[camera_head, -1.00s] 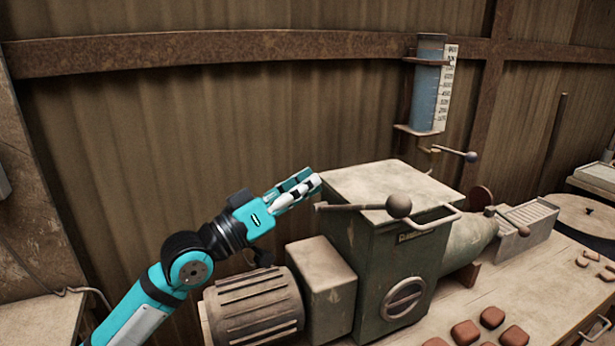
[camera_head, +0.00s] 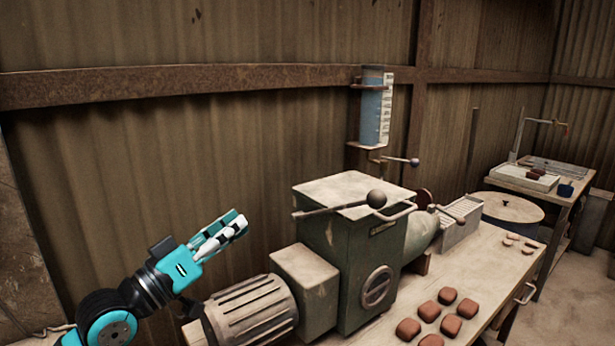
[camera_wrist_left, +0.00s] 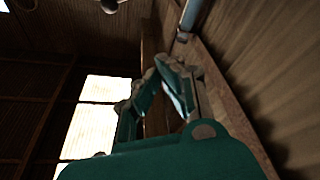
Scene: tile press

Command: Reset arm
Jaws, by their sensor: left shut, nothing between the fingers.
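My left gripper (camera_head: 238,224) is at the left of the head view, a teal gripper with white and black fingers. It is shut and empty, tilted up to the right, in front of the corrugated wall and left of the green press machine (camera_head: 347,238). It looks apart from the machine. In the left wrist view the gripper's teal fingers (camera_wrist_left: 165,75) show with bright window light behind them. My right arm and gripper are not in view.
The machine has a lever with a round knob (camera_head: 376,199) on top and a ribbed motor (camera_head: 250,312) at its left. Several reddish clay pieces (camera_head: 428,312) lie on the workbench (camera_head: 480,285). A blue water gauge (camera_head: 372,112) hangs on the wall. A second table (camera_head: 530,187) stands far right.

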